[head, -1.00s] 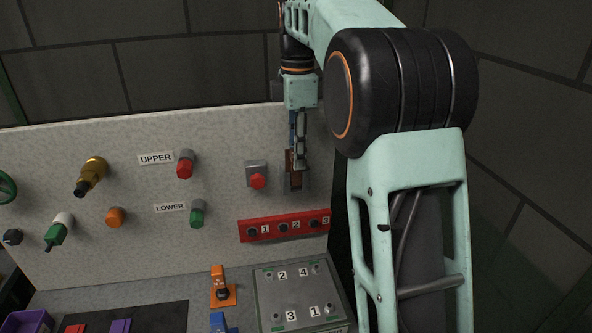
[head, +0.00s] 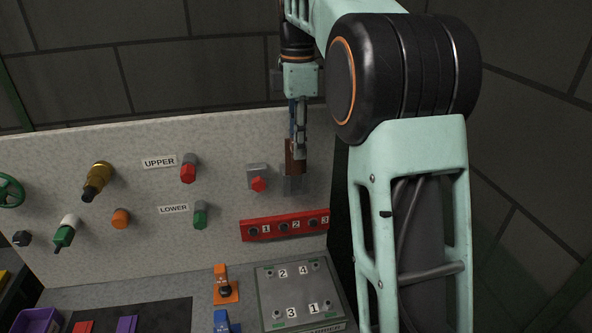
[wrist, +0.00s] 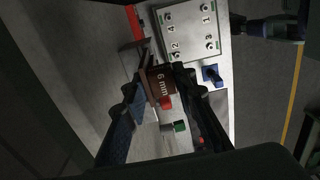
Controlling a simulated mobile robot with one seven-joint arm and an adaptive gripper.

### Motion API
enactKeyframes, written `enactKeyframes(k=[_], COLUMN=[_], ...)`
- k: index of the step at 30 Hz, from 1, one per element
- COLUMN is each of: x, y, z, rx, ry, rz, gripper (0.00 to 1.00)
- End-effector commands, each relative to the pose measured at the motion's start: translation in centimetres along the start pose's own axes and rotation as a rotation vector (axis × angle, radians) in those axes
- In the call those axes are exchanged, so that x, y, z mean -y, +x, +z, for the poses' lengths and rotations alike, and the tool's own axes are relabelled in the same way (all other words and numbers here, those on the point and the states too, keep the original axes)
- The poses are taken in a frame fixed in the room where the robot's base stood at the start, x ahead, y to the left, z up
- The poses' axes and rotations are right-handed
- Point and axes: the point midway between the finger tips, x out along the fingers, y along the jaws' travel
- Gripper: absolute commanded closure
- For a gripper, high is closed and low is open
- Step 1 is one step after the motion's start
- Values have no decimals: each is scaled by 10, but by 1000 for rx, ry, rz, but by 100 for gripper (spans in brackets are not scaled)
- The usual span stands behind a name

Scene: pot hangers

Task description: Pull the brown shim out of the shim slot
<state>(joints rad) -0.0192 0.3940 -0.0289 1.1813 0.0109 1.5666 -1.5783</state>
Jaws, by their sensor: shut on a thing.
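The brown shim (head: 294,156) is between the fingertips of my gripper (head: 299,150), near the right end of the upright panel. In the wrist view the shim (wrist: 160,84) shows a "6 mm" label and my gripper (wrist: 161,74) is shut on it from both sides. The grey shim slot (head: 292,185) is on the panel just below the shim. The shim's lower end is at about the slot's top edge in the head view. I cannot tell whether its tip is fully clear of the slot.
A red button on a grey box (head: 258,183) is just left of the slot. A red numbered strip (head: 284,226) is below it. A numbered plate (head: 296,292) lies on the bench. Knobs and valves fill the panel's left. Above the panel is open room.

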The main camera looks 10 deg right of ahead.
Motion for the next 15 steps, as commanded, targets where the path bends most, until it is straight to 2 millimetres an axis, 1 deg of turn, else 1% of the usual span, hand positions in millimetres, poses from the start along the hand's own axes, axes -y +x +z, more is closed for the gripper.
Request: enactKeyframes(k=[3,15], x=[0,0], y=[-7,-21], z=[0,0], rx=[0,0], ry=[0,0], rz=[0,1], gripper=[100,100])
